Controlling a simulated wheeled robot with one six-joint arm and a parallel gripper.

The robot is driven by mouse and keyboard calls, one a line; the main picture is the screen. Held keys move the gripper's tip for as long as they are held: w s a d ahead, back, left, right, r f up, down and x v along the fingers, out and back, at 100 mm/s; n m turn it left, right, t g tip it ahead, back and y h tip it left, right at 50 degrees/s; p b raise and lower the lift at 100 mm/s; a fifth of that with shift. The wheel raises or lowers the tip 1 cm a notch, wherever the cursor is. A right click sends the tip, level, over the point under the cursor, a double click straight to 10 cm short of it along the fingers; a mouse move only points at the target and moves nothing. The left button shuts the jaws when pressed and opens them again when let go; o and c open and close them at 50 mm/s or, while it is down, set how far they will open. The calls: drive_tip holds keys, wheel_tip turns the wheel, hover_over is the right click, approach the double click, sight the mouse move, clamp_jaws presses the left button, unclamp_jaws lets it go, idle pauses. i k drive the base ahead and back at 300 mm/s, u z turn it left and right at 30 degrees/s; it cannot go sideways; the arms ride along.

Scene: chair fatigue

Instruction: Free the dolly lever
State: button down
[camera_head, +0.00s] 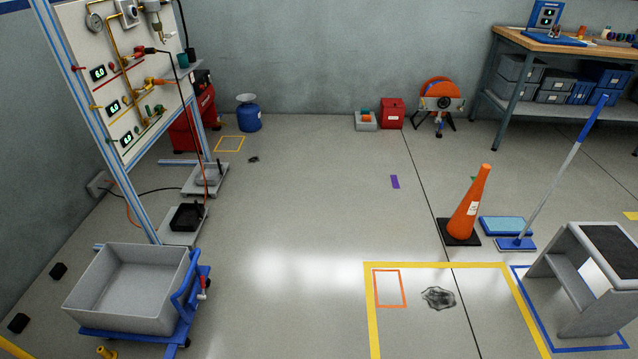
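A blue dolly (130,335) stands at the lower left with an empty grey bin (92,281) on it. A blue upright frame (184,288) rises at the dolly's right end, close against the bin. A small red and pale part (205,284) sits on the outer side of this frame; it may be the lever, but it is too small to tell whether anything jams it. My gripper is not in view.
A panel rig (130,75) with hoses and black trays stands behind the dolly. A small yellow object (106,352) is at the bottom edge. Black blocks (58,270) lie left. The middle floor is clear. At right are an orange cone (469,208), mop (516,243) and grey step stool (597,275).

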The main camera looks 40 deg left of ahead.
sight(203, 286)
drive_tip(key=u, duration=0.1)
drive_tip(key=i, duration=2.2)
drive_tip(key=u, duration=1.05)
drive_tip(key=i, duration=1.05)
drive_tip(key=u, duration=1.55)
drive_tip(key=i, duration=0.65)
drive_tip(key=u, duration=0.4)
